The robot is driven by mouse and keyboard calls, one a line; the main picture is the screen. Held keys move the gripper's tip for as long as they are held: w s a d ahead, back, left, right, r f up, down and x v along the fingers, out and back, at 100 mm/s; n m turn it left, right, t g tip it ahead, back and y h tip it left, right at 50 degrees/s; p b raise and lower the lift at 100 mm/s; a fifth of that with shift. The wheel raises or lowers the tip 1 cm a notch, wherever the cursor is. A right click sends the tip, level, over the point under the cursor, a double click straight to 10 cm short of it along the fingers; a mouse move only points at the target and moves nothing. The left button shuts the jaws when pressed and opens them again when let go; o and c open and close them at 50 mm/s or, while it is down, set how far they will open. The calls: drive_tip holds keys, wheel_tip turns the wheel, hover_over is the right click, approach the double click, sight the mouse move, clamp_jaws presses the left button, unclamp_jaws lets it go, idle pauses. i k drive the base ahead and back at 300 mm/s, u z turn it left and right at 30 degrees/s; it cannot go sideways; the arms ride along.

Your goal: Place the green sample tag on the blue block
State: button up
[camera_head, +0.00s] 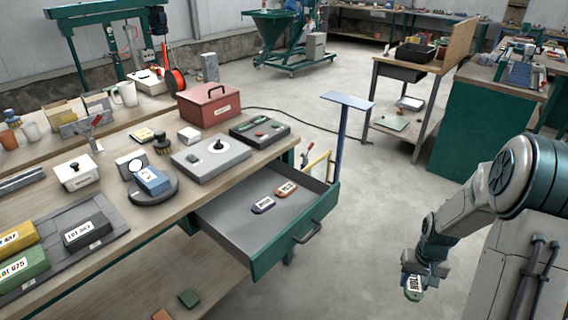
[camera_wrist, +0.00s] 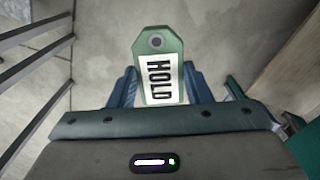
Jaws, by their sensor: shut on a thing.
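The green sample tag (camera_wrist: 142,45), with a white label reading HOLD and a dark hole at its end, is between the fingers of my gripper (camera_wrist: 160,90) in the wrist view. My gripper (camera_head: 424,268) is shut on it. In the head view the green tag (camera_head: 413,294) hangs below the fingers at the lower right, over the floor. The blue block (camera_head: 153,181) has a white label and sits tilted on a round dark base on the workbench at the left. My gripper is far to the right of it, with the open drawer between.
The open drawer (camera_head: 234,228) holds a purple tag (camera_head: 262,205) and an orange tag (camera_head: 286,189). A blue-topped post (camera_head: 346,101) stands beside the bench. Yellow, green and dark lot blocks lie at the bench's front left. A red box (camera_head: 208,103) stands behind. Open floor surrounds my gripper.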

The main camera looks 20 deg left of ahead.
sight(150, 176)
drive_tip(key=u, duration=2.05)
drive_tip(key=i, duration=0.25)
